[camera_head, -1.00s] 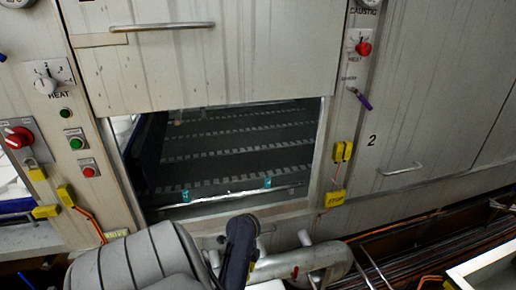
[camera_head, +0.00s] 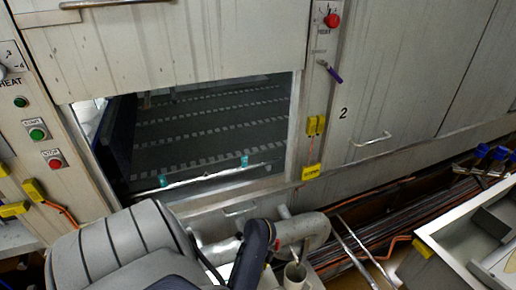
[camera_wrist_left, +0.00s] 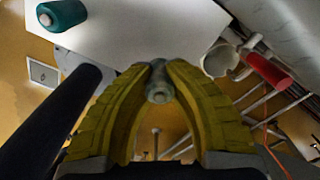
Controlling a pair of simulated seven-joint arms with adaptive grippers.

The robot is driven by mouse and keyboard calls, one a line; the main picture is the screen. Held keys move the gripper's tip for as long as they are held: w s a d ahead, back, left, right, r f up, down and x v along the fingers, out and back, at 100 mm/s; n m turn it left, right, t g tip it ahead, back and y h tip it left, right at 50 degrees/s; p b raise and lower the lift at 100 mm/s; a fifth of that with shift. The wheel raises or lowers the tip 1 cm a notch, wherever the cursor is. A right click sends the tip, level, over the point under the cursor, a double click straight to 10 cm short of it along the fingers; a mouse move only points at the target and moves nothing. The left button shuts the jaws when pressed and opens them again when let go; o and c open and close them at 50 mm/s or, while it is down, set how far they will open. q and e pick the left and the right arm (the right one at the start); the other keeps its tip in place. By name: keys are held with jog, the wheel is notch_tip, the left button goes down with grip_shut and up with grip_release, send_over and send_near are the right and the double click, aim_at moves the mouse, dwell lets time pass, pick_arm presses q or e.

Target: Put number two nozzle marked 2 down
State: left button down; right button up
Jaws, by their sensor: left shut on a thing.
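My left gripper (camera_wrist_left: 158,75) has yellow ribbed fingers, closed at the tips on a small grey-green nozzle (camera_wrist_left: 158,88) in the left wrist view. The nozzle's round end faces the camera; no number 2 can be read on it. In the head view my left arm comes in at the bottom left, with a dark part of the left gripper (camera_head: 254,254) at the bottom edge. The fingertips and the held nozzle cannot be made out clearly there. My right gripper is not in view.
A white surface (camera_wrist_left: 140,35) bears a teal round piece (camera_wrist_left: 62,14) in the wrist view. A red cylinder (camera_wrist_left: 268,72) lies to the right. In the head view, a machine opening (camera_head: 200,135) stands ahead, and a pale tray (camera_head: 455,235) is at lower right.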

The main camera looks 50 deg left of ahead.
pick_arm(q)
jog(key=shift+f, duration=1.9)
jog(key=shift+f, duration=0.1)
jog(key=c, duration=1.4)
grip_release()
jog(key=shift+c, duration=0.2)
jog(key=shift+r, duration=6.05)
